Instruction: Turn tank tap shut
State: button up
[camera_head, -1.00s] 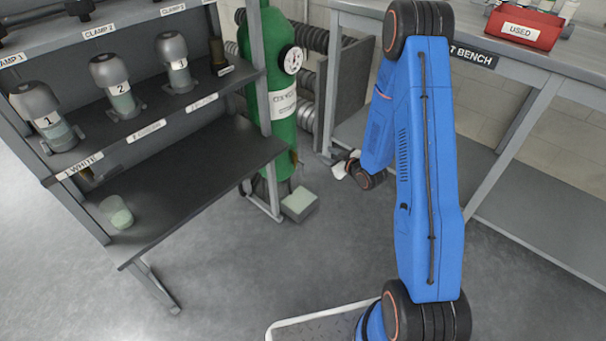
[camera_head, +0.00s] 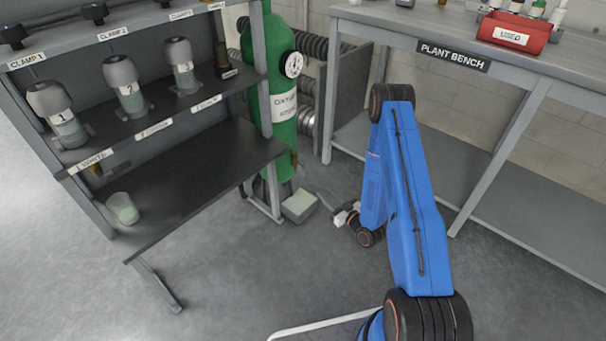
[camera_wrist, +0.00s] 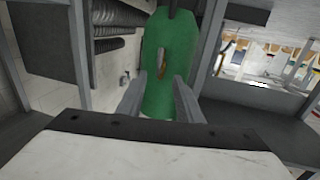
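The green oxygen tank (camera_head: 282,140) stands behind the shelf rack's right end in the head view, with a round gauge on it. A small brass-coloured piece (camera_head: 295,160), seemingly the tap, sits low on the tank's right side. In the wrist view the tank (camera_wrist: 154,100) is ahead, with the brass piece (camera_wrist: 162,68) in a pale slot-like patch on its face. My gripper (camera_wrist: 158,86) is open, its two fingers apart with the brass piece beyond and between them. In the head view my gripper (camera_head: 328,201) is low, right of the tank and apart from it. The tap's turn position is too small to tell.
The shelf rack (camera_head: 200,165) holds several labelled jars and a green-tinted cup (camera_head: 122,208). A grey box (camera_head: 299,206) lies on the floor by the tank. The plant bench (camera_head: 453,56) with a red bin (camera_head: 515,33) stands right. Floor in front is clear.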

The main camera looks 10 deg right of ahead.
aim_at(304, 173)
jog(key=x, duration=1.7)
grip_shut()
